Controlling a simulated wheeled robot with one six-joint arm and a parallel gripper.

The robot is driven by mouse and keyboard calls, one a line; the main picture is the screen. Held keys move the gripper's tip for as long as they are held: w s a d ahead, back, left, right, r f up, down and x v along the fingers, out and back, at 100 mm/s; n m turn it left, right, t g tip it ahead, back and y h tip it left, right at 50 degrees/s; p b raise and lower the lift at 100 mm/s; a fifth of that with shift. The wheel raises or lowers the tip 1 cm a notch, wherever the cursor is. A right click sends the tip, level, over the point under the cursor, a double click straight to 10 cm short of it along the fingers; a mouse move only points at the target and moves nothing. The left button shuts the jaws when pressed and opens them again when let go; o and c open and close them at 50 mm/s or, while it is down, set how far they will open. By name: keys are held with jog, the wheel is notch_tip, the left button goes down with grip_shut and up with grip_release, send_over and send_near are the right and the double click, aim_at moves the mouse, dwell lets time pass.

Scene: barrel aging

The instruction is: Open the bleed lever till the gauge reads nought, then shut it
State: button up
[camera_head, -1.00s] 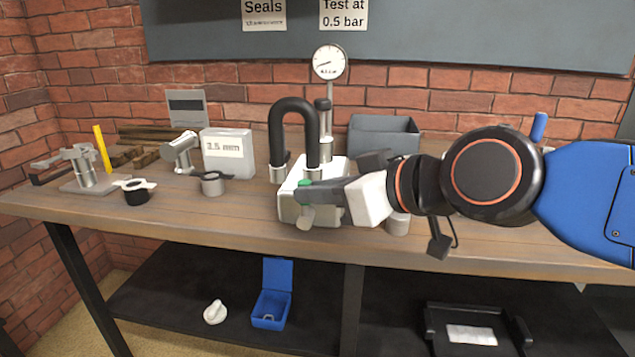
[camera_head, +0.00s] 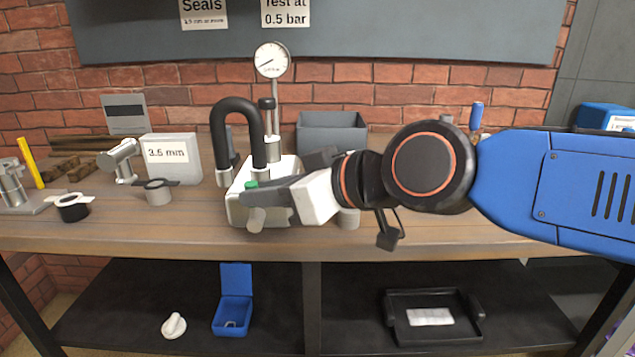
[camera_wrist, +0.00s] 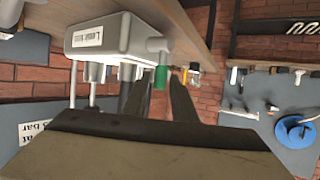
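A white test rig (camera_head: 238,209) stands on the bench, with a black hose looped over it and a round white gauge (camera_head: 272,61) on a post. The gauge needle points to the lower left; its figures are too small to read. The bleed lever's green end (camera_head: 251,184) shows at the rig's front, by my gripper's fingertips (camera_head: 258,193). In the wrist view the green end (camera_wrist: 161,77) lies between or just beyond the two dark fingers of my gripper (camera_wrist: 158,88), which stand apart. Whether they touch the lever I cannot tell.
A white 3.5 mm box (camera_head: 172,160) and small clamps stand left of the rig. A grey bin (camera_head: 331,134) stands behind it. A blue box (camera_head: 233,310) and a black tray (camera_head: 433,338) lie on the lower shelf.

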jog(key=v, duration=1.7)
jog(key=shift+d, duration=0.2)
jog(key=shift+s+d, duration=0.1)
